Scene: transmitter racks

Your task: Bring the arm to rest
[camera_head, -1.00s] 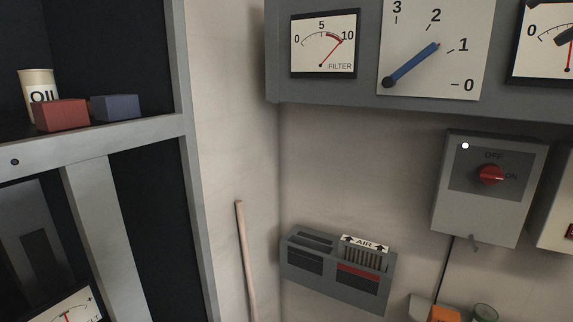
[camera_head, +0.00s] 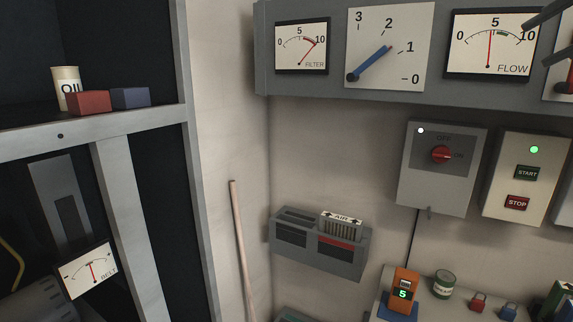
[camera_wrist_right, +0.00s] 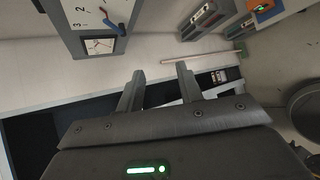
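My right gripper (camera_head: 537,42) shows at the top right edge of the head view, dark and partly cut off, in front of the gauge panel. In the right wrist view its two fingers (camera_wrist_right: 160,76) stand apart with nothing between them, so it is open and empty. Beyond them are the pale wall and the rack. My left gripper is in neither view.
The grey gauge panel (camera_head: 300,91) runs along the top. Below it are a switch box (camera_head: 440,190) with a red knob and a START/STOP box (camera_head: 515,207). An air filter box (camera_head: 320,256) and a pole (camera_head: 240,250) stand lower. The rack frame (camera_head: 120,126) is at left.

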